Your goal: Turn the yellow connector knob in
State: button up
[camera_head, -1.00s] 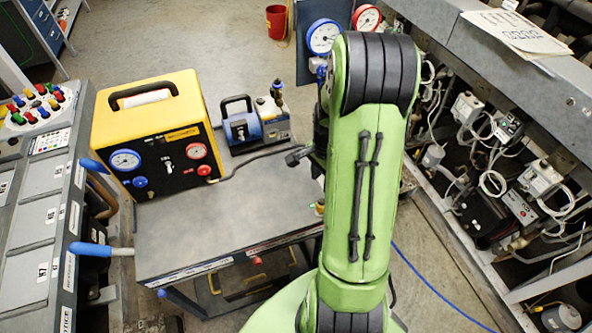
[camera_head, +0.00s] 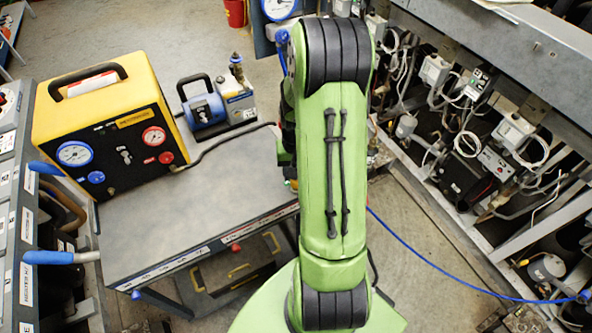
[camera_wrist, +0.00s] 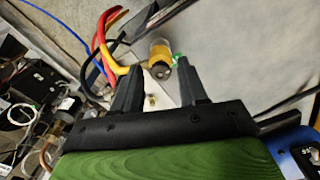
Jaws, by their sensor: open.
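In the wrist view, a yellow connector knob (camera_wrist: 160,52) with a darker metal end lies just beyond my fingertips, roughly between them. My gripper (camera_wrist: 158,68) is open, with one dark finger on each side of the gap. I cannot tell whether either finger touches the knob. A small green part (camera_wrist: 178,58) shows by the right fingertip. In the head view, my green arm hides the gripper and the knob.
Yellow (camera_wrist: 106,48) and red hoses run left of the knob. A grey cart (camera_head: 190,205) carries a yellow gauge box (camera_head: 105,115) and a blue pump (camera_head: 205,108). The compressor rack (camera_head: 520,65) stands right, with a blue hose (camera_head: 440,270) on the floor before it.

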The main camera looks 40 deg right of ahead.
jog(key=n, duration=0.6)
jog(key=shift+b, duration=0.35)
jog(key=n, duration=0.4)
jog(key=shift+n, duration=0.3)
jog(key=shift+c, duration=0.4)
grip_shut()
